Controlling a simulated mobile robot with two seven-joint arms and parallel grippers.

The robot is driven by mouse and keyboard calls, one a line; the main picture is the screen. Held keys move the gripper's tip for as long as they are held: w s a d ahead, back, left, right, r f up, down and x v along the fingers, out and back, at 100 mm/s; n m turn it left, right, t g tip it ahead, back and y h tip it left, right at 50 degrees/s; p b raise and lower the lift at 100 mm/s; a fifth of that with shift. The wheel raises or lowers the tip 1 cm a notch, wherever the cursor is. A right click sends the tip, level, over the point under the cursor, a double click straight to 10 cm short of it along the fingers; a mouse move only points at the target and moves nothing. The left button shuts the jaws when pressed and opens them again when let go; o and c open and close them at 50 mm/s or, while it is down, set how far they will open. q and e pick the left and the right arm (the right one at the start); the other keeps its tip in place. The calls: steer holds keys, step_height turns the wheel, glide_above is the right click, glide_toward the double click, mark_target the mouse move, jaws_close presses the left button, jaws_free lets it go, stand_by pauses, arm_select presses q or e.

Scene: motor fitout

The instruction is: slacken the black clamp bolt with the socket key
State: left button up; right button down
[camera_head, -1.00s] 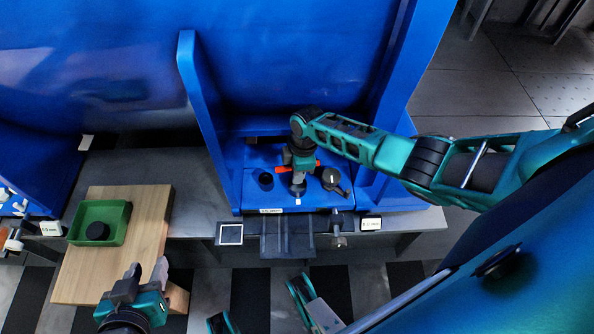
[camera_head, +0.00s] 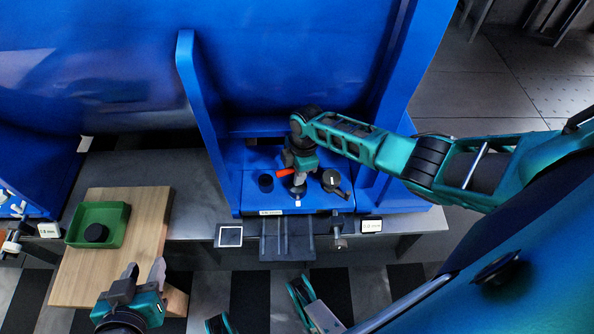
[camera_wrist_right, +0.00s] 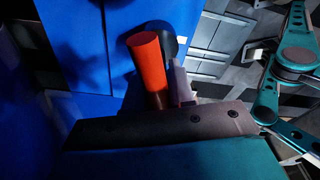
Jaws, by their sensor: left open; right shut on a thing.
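My right gripper (camera_head: 300,176) is shut on the socket key, low over the blue mount. The key's orange-red handle (camera_head: 284,172) sticks out to the left of the fingers; it also shows in the right wrist view (camera_wrist_right: 148,62). A dark round part (camera_head: 298,189) sits directly under the gripper, probably the black clamp bolt; the fingers hide how the key meets it. My left gripper (camera_head: 145,271) is open and empty at the front edge of the wooden board.
A black round part (camera_head: 265,183) stands left of the key and a dark knob with a lever (camera_head: 332,181) right of it. Blue uprights (camera_head: 200,110) flank the mount. A green tray (camera_head: 117,222) holding a black disc (camera_head: 96,232) lies on the wooden board (camera_head: 146,215).

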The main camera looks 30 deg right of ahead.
steer(key=shift+r+p, duration=0.75)
steer(key=shift+r, duration=0.05)
steer(key=shift+r+p, duration=1.9)
steer(key=shift+r, duration=0.05)
steer(key=shift+r+p, duration=0.45)
steer(key=shift+r, duration=0.05)
steer(key=shift+r+p, duration=0.55)
